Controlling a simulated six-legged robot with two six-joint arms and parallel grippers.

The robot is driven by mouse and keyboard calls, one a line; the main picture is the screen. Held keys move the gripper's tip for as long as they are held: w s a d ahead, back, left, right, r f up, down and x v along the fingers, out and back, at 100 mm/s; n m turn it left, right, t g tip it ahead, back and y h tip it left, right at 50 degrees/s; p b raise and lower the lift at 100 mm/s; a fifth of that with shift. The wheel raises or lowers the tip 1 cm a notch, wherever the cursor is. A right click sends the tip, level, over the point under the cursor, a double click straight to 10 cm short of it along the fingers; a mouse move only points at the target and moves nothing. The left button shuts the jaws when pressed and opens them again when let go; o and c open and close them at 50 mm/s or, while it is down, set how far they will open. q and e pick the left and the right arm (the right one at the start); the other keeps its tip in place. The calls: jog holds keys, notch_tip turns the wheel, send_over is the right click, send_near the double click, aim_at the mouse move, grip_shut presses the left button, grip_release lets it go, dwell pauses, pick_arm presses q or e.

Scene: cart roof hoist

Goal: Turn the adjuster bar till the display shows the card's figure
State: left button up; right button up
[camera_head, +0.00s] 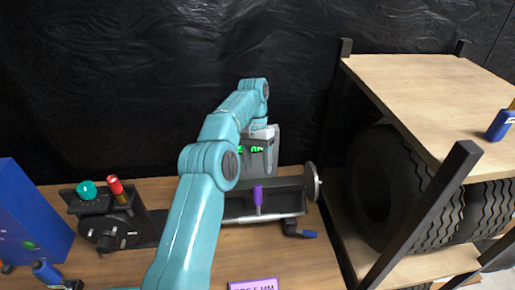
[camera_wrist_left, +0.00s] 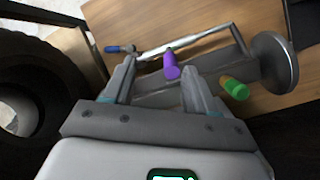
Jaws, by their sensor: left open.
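A purple upright grip (camera_head: 257,195), which looks like the adjuster bar's handle, stands on a dark tray. My left gripper (camera_head: 263,170) is just above it and points down. In the left wrist view its fingers (camera_wrist_left: 159,68) are open, with the purple grip (camera_wrist_left: 172,68) just beyond the fingertips and apart from them. My right gripper is out of view.
A blue box (camera_head: 30,215) is far left. A shelf (camera_head: 420,90) with tyres stands right.

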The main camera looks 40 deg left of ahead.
pick_arm(q)
notch_tip(320, 180, up, 6)
jog(key=p, duration=0.2)
jog(key=shift+f+p, duration=0.1)
jog(key=shift+p, duration=0.25)
jog(key=shift+s+f, duration=0.1)
jog(key=shift+s, duration=0.05)
